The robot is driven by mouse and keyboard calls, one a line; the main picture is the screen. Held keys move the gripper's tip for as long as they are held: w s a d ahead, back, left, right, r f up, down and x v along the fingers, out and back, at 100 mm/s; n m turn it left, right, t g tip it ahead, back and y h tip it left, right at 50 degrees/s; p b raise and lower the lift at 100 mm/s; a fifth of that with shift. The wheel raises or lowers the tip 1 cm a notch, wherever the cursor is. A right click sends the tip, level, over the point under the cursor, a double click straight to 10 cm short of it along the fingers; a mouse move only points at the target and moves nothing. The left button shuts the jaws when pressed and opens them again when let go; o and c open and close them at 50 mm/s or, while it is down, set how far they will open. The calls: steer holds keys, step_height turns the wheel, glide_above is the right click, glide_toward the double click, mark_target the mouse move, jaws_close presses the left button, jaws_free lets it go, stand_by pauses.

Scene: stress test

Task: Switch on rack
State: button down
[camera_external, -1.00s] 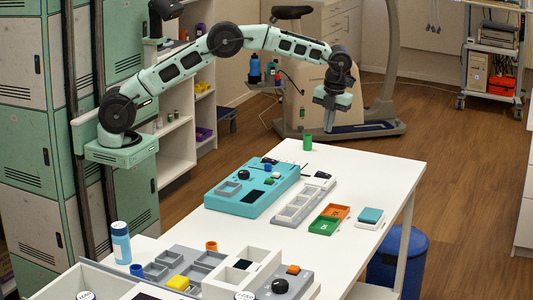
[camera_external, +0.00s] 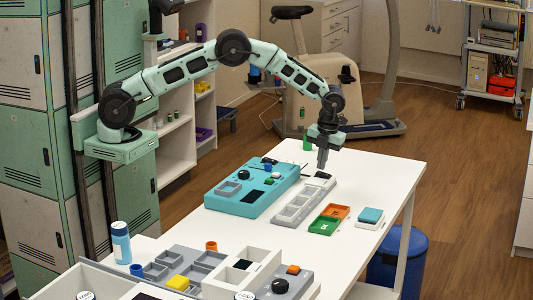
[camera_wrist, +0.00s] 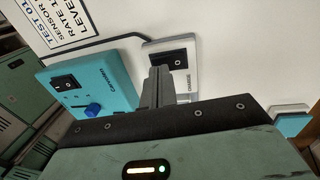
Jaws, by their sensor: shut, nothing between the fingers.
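The long grey rack (camera_external: 284,221) with open compartments lies on the white table. Its white far end bears a black rocker switch, seen close up in the wrist view (camera_wrist: 172,58) with small lettering beside it. My gripper (camera_external: 322,168) points down just over this far end, with its fingers shut and empty. In the wrist view the fingers (camera_wrist: 158,88) reach to the near edge of the switch plate and hide part of it. I cannot tell whether the fingertips touch it.
A teal box (camera_external: 225,203) with its own black switch (camera_wrist: 69,84) and a blue knob (camera_wrist: 92,110) stands left of the rack. Green (camera_external: 324,226) and orange trays and a teal-topped block (camera_external: 370,215) lie to the right.

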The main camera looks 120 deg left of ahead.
steer(key=shift+s+f, duration=0.1)
steer(key=shift+f, duration=0.5)
